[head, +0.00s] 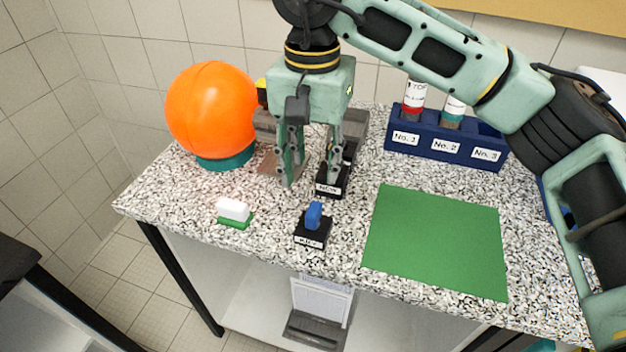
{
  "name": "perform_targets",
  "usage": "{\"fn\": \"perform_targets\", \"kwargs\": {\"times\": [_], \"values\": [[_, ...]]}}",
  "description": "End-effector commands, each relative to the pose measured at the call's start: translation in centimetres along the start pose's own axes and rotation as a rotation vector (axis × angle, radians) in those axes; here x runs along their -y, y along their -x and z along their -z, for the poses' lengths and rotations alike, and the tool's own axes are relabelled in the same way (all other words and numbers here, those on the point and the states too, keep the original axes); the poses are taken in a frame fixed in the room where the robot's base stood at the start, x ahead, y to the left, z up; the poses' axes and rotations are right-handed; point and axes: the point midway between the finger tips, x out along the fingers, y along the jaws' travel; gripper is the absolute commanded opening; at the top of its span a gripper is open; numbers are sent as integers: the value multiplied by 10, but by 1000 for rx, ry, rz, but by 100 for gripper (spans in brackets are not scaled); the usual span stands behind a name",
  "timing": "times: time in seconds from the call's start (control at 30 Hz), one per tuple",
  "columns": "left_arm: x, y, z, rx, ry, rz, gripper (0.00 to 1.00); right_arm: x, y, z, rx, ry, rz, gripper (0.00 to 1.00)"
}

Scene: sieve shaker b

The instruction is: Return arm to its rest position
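My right gripper (312,182) reaches down from the top of the head view over the back middle of the speckled table. Its two fingers are apart, with nothing visibly held between them. One fingertip is in front of a low black holder with a white label (328,189), and I cannot tell whether they touch. The gripper partly hides a grey device (352,130) behind it. My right arm crosses the upper right of the view. My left gripper does not show.
The speckled table (285,265) carries an orange ball (210,108) on a teal base, a white-and-green block (234,211), a blue-knobbed black block (313,222) and a green mat (437,242). A navy rack (444,149) with two tubes stands behind the mat.

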Motion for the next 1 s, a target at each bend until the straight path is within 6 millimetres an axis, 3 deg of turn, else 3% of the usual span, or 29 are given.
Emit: {"fn": "perform_targets", "kwargs": {"times": [0.57, 1.0], "values": [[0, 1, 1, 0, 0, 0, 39, 0, 8, 0, 1, 0, -1, 38], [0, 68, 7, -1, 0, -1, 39, 0, 75, 0, 1, 0, -1, 38]]}}
